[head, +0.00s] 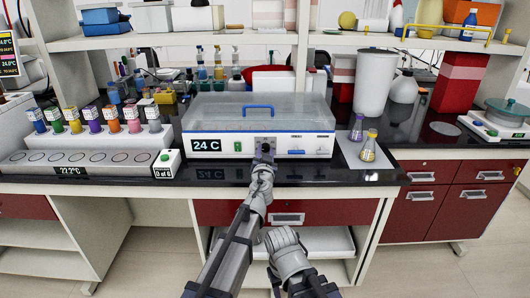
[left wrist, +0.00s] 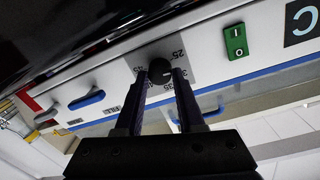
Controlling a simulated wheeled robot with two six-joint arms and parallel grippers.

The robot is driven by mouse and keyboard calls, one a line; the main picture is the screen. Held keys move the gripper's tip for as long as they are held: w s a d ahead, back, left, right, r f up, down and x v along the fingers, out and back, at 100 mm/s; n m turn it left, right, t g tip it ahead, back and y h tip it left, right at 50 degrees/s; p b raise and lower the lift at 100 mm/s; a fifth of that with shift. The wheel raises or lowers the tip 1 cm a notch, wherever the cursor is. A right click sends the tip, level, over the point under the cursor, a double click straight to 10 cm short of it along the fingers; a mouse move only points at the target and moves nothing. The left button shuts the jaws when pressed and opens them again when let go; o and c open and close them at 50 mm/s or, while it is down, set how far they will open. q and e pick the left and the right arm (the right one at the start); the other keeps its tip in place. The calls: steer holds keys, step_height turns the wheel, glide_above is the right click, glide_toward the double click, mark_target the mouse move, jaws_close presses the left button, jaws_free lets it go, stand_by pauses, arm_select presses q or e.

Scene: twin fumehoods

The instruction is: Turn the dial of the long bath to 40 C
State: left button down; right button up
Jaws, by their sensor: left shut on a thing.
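The long bath (head: 205,125) is a wide white box with a clear lid and a blue handle, standing on the black bench. Its display (head: 207,146) reads 24 C. The dark dial (head: 266,140) is on its front panel, right of the display. My left gripper (head: 265,152) reaches the dial from below and is shut on it. In the left wrist view the bath is upside down; the black dial (left wrist: 160,72) sits between the two fingertips, with scale numbers around it.
A green switch (left wrist: 236,41) is beside the dial on the panel. Two small flasks (head: 367,150) stand on a pale mat to the right. A rack with several coloured bottles (head: 95,140) stands to the left. A shelf (head: 190,40) runs above.

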arm_select(q)
steer(key=m, duration=0.3)
steer(key=shift+m, duration=0.4)
steer(key=m, duration=0.3)
steer(key=shift+d+y, duration=0.1)
steer(key=shift+y, duration=0.2)
steer(key=m, duration=0.9)
steer(key=shift+d+f+m+y, duration=0.1)
steer(key=shift+m+y, duration=0.3)
steer(key=m, duration=0.9)
steer(key=shift+f+m+y+b, duration=0.1)
steer(key=shift+m+y+b, duration=0.2)
steer(key=c, duration=0.5)
jaws_free()
